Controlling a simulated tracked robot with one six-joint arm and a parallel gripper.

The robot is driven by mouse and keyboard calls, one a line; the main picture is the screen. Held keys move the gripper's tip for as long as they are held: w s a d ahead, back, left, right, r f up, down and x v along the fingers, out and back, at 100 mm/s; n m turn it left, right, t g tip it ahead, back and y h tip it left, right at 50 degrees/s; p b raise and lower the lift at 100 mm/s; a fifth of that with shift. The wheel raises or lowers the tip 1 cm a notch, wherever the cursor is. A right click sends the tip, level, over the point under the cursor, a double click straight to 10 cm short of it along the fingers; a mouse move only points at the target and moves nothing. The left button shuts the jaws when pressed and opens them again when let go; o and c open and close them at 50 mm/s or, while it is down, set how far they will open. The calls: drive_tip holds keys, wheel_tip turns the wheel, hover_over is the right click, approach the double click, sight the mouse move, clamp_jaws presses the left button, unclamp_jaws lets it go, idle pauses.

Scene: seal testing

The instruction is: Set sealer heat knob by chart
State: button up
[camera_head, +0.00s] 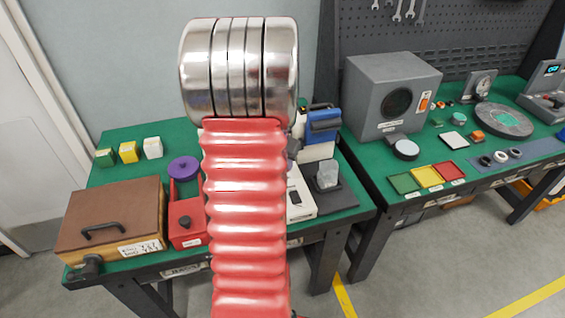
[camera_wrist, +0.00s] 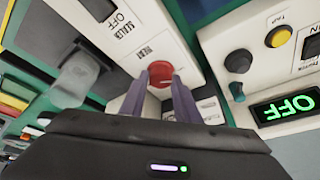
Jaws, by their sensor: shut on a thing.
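The sealer (camera_wrist: 150,25) is a white box in the wrist view, marked SEALER, OFF and HEAT. Its red heat knob (camera_wrist: 160,72) sits between the fingertips of my gripper (camera_wrist: 160,82), which is shut on it. The pointer or setting of the knob cannot be read. In the camera_head view part of the sealer (camera_head: 301,202) shows, with a dark switch on it, right of my arm. My arm hides the gripper and knob there. I cannot make out a heat chart in either view.
A device with a green OFF display (camera_wrist: 288,107) stands beside the sealer. A clear cup (camera_head: 327,176) stands to its right on a dark base. A brown-lidded box (camera_head: 112,210) and a red holder (camera_head: 187,222) lie left. A grey machine (camera_head: 390,90) is on the right bench.

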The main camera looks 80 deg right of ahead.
drive_tip(key=shift+s+a+f+n, duration=0.15)
drive_tip(key=shift+s+a+n, duration=0.05)
drive_tip(key=shift+n, duration=0.1)
drive_tip(key=o, duration=0.8)
drive_tip(key=shift+c, duration=0.2)
drive_tip(key=shift+o, duration=1.3)
drive_tip(key=shift+d, duration=0.1)
drive_tip(key=shift+w, duration=0.1)
drive_tip(key=shift+r, duration=0.2)
drive_tip(key=shift+r, duration=0.45)
drive_tip(key=v, duration=1.2)
drive_tip(key=shift+a+r, duration=0.3)
